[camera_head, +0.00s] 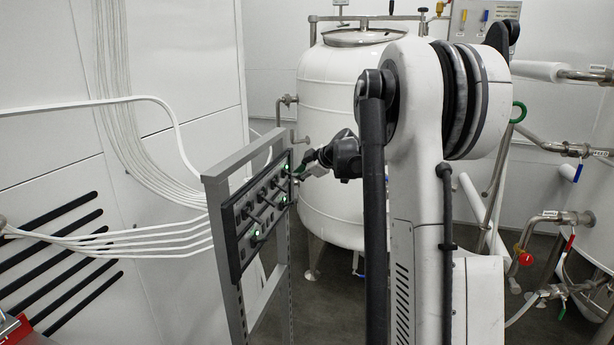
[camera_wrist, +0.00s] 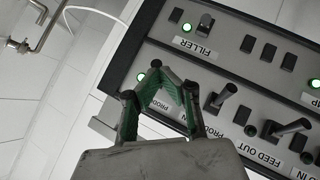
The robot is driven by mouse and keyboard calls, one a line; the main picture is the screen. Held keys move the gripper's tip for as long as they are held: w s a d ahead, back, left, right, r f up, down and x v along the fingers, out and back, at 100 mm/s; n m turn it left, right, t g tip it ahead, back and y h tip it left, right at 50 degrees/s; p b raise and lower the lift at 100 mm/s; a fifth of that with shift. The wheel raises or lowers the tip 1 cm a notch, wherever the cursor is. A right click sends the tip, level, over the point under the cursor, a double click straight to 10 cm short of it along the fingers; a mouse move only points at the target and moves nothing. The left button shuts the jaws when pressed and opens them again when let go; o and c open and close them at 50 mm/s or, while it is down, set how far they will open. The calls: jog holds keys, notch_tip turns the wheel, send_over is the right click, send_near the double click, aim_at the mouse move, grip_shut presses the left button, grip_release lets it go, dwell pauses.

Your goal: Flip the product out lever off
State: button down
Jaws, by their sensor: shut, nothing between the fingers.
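The control panel (camera_head: 262,210) stands on a grey frame in the head view, with dark levers and several lit green lamps. It fills the right of the wrist view. My gripper (camera_wrist: 158,78) is shut and empty, its green-padded fingers meeting in front of the panel. A dark lever (camera_wrist: 222,96) sticks out just right of the fingers. I cannot tell which lever is product out, or whether the fingers touch one. In the head view my gripper (camera_head: 304,164) is at the panel's upper right.
The wrist view also shows a FILLER lever (camera_wrist: 205,22) and a FEED OUT lever (camera_wrist: 292,127) close by. A white tank (camera_head: 325,110) stands behind the panel. White cables (camera_head: 150,238) run along the left wall. Pipes and valves (camera_head: 570,215) stand at the right.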

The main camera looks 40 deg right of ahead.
jog(key=shift+f, duration=0.2)
jog(key=shift+r, duration=0.15)
jog(key=shift+r+p, duration=0.3)
jog(key=shift+r, duration=0.35)
jog(key=s+d+r, duration=0.1)
jog(key=s+d, duration=0.1)
jog(key=s, duration=0.7)
jog(key=shift+s+r, duration=0.35)
jog(key=shift+r, duration=0.05)
